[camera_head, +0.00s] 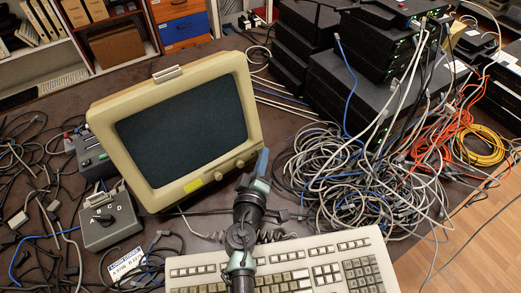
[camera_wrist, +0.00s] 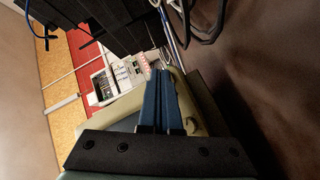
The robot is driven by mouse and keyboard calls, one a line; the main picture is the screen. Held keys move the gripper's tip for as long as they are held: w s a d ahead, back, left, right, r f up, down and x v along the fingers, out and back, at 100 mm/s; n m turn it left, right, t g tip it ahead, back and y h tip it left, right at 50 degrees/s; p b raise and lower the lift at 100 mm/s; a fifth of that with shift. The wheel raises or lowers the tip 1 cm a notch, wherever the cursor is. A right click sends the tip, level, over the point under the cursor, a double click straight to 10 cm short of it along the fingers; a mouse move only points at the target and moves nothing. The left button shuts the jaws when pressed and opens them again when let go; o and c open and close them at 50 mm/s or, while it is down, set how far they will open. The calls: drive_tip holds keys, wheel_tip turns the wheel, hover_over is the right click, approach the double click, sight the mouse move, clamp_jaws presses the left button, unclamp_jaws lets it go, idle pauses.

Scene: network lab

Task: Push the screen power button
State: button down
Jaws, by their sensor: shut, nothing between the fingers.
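The beige screen (camera_head: 182,131) stands on the dark table, tilted in the picture, with a dark display. Two small round controls sit on its lower right bezel, a right one (camera_head: 240,163) and a left one (camera_head: 216,175). I cannot tell which is the power button.
A beige keyboard (camera_head: 290,266) lies in front, below my arm. A tangle of cables (camera_head: 345,180) and stacked black network boxes (camera_head: 360,85) fill the right side. A grey switch box (camera_head: 108,220) and more cables lie left. Shelves stand behind.

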drive_tip(key=shift+a, duration=0.1)
idle(0.3)
drive_tip(key=shift+s+d+r, duration=0.15)
drive_tip(key=shift+s+d, duration=0.25)
drive_tip(key=s+d+r+p, duration=0.1)
drive_tip(key=s+d+p, duration=0.1)
drive_tip(key=s+d, duration=0.1)
drive_tip(key=shift+s+d+r, duration=0.35)
drive_tip(key=shift+s+r, duration=0.05)
drive_tip(key=shift+s, duration=0.3)
idle(0.4)
